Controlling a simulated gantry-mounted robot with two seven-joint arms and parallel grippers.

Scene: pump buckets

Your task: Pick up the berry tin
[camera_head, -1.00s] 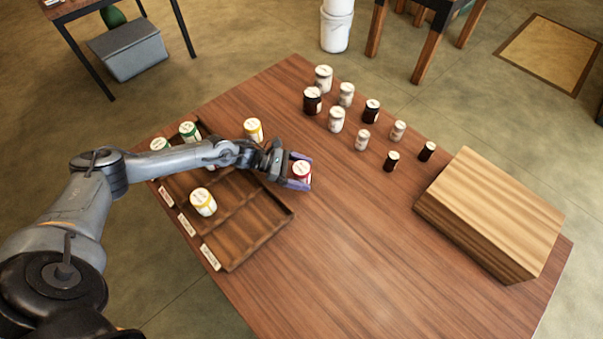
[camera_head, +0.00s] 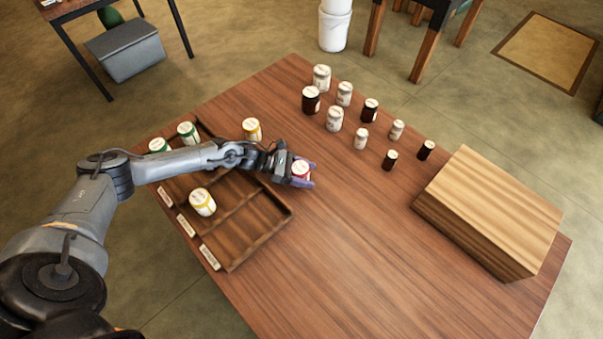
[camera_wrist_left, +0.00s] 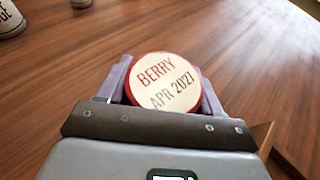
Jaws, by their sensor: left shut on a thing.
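The berry tin is a small red tin (camera_head: 301,169) with a white lid. In the left wrist view its lid (camera_wrist_left: 165,82) reads "BERRY APR 2021". My left gripper (camera_head: 302,174) is shut on it, with one purple finger on each side of the tin. The tin is upright just right of the wooden tray, at or close above the table; I cannot tell whether it touches the wood. The gripper hides most of its body. My right gripper is not in view.
A divided wooden tray (camera_head: 236,262) holds a yellow tin (camera_head: 202,202) and green tins (camera_head: 188,132). Another yellow tin (camera_head: 252,129) is at its far side. Several white and dark jars (camera_head: 334,119) stand at the back. A wooden box (camera_head: 492,210) stands right. The table's front middle is clear.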

